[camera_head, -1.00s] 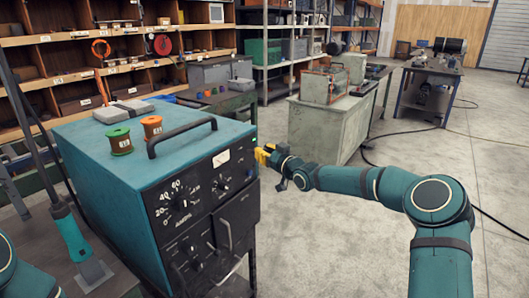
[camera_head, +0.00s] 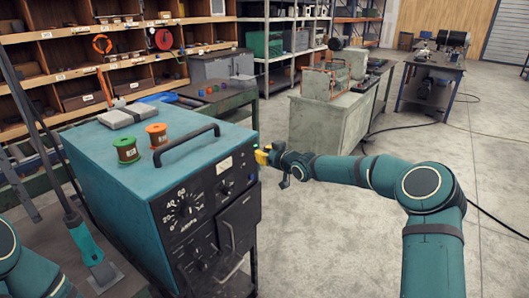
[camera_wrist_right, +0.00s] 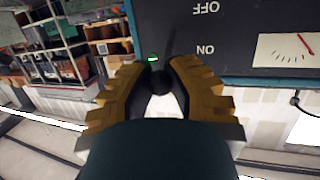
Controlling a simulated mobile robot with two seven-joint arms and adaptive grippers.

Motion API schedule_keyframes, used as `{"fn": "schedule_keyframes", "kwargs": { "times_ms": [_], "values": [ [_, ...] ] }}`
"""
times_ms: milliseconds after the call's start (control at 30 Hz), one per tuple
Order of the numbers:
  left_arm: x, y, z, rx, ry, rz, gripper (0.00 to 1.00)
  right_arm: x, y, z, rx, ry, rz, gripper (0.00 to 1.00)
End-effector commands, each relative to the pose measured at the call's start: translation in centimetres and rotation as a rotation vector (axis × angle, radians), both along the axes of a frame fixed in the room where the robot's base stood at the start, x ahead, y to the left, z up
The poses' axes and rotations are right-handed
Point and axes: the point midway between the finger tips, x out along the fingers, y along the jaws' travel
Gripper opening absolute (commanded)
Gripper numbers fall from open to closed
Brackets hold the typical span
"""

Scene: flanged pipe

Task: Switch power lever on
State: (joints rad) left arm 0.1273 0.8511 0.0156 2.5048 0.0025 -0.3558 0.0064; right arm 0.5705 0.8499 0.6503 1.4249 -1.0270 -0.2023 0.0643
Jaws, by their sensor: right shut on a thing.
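The teal power cabinet (camera_head: 130,180) with a black front panel stands at left centre in the head view. My right gripper (camera_head: 262,156) is at the panel's right edge, its yellow fingers near the upper corner. In the right wrist view, my right gripper (camera_wrist_right: 160,88) is shut on the lever's round black knob (camera_wrist_right: 160,80). The lever's dark stem is hard to make out against the panel. The inverted ON label (camera_wrist_right: 206,49) lies nearer the knob than the OFF label (camera_wrist_right: 206,9). A green lamp (camera_wrist_right: 152,58) glows beside the knob. My left gripper is not in view.
Green (camera_head: 126,149) and orange (camera_head: 157,134) spools and a black handle (camera_head: 187,144) are on the cabinet top. A pale workbench (camera_head: 330,122) stands behind my right arm. Shelves (camera_head: 60,65) line the back left. The floor at right is mostly clear, with a cable.

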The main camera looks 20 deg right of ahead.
Motion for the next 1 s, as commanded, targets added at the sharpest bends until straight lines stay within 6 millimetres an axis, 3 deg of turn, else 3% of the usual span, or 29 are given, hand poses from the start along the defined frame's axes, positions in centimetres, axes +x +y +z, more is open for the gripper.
{"fn": "schedule_keyframes", "kwargs": {
  "times_ms": [100,133,233,667,1000],
  "values": [
    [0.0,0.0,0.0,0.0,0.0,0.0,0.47,0.1,0.0,0.3,0.0,-0.006,0.0,0.0],
    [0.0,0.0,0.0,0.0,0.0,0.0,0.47,0.1,0.0,0.3,0.001,-0.007,0.0,0.19],
    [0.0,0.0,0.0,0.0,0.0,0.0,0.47,0.1,0.0,0.3,0.0,-0.006,0.0,0.53],
    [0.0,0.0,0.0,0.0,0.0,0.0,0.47,-0.6,-0.3,0.4,-0.001,-0.004,0.0,0.53],
    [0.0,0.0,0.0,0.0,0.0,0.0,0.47,-6.2,-2.7,1.7,-0.003,-0.003,-0.002,0.53]
  ]
}}
